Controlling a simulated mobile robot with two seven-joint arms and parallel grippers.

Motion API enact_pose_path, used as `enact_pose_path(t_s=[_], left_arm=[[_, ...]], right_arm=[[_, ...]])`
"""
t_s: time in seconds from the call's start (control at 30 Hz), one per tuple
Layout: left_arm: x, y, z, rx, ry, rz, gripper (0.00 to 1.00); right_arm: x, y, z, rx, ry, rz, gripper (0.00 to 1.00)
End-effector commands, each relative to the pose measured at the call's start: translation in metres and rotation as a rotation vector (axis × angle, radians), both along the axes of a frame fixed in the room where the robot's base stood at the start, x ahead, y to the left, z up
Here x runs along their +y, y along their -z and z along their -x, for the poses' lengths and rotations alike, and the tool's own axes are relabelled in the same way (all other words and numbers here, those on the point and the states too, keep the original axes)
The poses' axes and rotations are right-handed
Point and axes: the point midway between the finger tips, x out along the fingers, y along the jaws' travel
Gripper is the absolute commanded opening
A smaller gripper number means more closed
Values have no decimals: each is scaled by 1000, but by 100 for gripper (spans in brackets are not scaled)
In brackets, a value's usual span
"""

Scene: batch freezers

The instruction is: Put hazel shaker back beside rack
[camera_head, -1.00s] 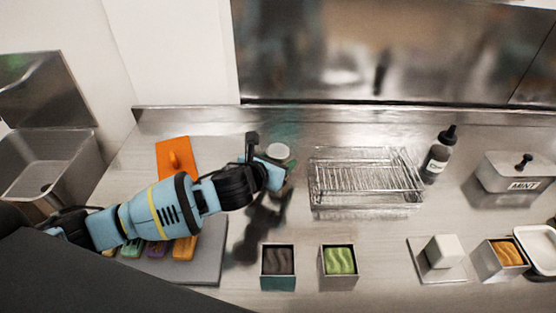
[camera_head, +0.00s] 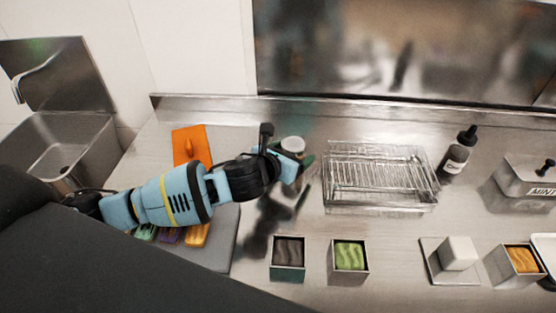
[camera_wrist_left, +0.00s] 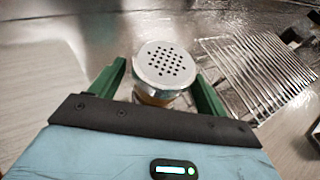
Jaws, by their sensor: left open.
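The hazel shaker (camera_head: 293,145), with a round, pierced metal lid, stands upright on the steel counter just left of the wire rack (camera_head: 378,178). In the left wrist view the shaker (camera_wrist_left: 164,66) sits between the two green fingers, and a brownish body shows under its lid. My left gripper (camera_head: 292,165) is open around the shaker, with a finger on each side; in the wrist view the fingers look apart from the lid. The rack also shows at the right of the wrist view (camera_wrist_left: 258,68). My right gripper is not in view.
An orange scraper (camera_head: 191,147) and a grey mat (camera_head: 222,240) lie to the left. Tubs of dark (camera_head: 288,256) and green (camera_head: 350,256) filling stand in front. A dark bottle (camera_head: 457,155) and a MINT container (camera_head: 528,182) stand right of the rack.

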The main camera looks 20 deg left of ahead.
Motion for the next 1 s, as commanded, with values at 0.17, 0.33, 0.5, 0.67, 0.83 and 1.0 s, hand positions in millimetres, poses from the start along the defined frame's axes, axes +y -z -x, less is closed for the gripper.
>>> enact_pose_path(t_s=[0.17, 0.33, 0.5, 0.67, 0.83, 1.0], left_arm=[[7, -8, 24, 3, 0, -2, 76], [13, -20, 51, 2, 2, -2, 76], [20, -31, 77, 2, 1, -3, 76], [24, -38, 93, 2, 0, 0, 76], [25, -42, 101, 1, -1, -1, 76], [26, -42, 101, 2, -1, -1, 76]], right_arm=[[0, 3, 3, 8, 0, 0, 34], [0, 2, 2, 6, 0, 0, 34], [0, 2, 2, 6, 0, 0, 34], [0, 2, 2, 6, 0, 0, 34], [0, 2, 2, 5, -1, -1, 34], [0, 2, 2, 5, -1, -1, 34]])
